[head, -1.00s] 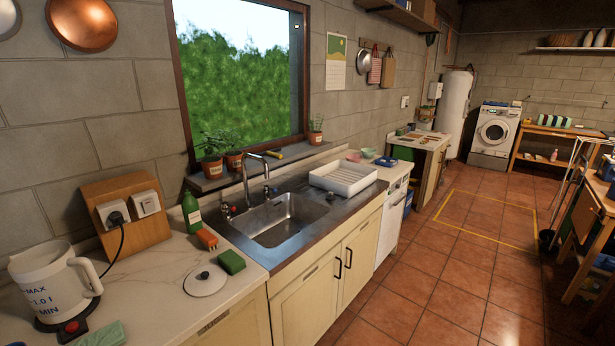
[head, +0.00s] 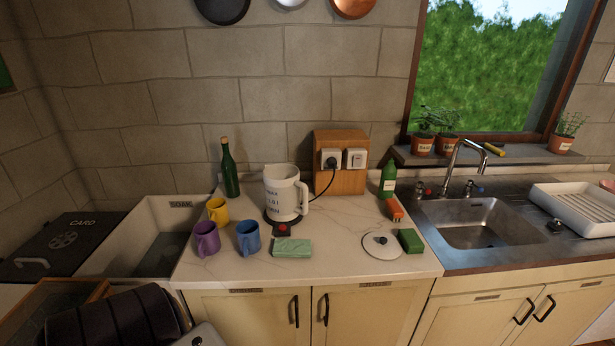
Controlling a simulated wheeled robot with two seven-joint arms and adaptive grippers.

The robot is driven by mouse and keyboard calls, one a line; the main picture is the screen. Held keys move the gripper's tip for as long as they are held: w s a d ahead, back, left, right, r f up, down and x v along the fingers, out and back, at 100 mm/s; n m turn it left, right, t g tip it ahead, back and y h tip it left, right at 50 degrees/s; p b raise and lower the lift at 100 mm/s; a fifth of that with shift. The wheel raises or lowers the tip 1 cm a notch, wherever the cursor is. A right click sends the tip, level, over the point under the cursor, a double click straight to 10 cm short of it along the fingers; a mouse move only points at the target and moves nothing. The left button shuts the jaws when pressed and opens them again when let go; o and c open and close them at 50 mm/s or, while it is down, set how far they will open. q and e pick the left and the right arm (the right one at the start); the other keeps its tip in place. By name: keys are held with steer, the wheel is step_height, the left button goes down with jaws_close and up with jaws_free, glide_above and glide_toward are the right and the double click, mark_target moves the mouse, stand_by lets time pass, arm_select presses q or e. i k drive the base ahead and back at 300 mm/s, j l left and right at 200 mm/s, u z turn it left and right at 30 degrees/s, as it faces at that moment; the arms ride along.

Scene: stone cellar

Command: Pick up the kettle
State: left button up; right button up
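The white kettle (head: 281,196) stands upright on its dark round base (head: 283,224) with a red switch, on the marble counter. Its handle points right, and its top looks open. Dark markings show on its left side. A round white lid with a black knob (head: 382,245) lies on the counter to the right. A black cord runs from the wall socket (head: 331,159) on the wooden block down behind the kettle.
Yellow (head: 217,212), purple (head: 207,238) and blue (head: 248,237) mugs stand left of the kettle, with a green bottle (head: 230,170) behind. A folded green cloth (head: 292,248) lies in front. A sponge (head: 410,240) and sink (head: 470,222) are right; a soak basin (head: 150,230) is left.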

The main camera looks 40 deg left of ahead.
mark_target(282, 183)
steer(key=u, duration=1.6)
steer(key=i+l+u, duration=0.1)
steer(key=l+u, duration=0.15)
steer(key=l, duration=0.45)
steer(key=l+u, duration=0.2)
steer(key=l, duration=0.5)
steer(key=i, duration=0.1)
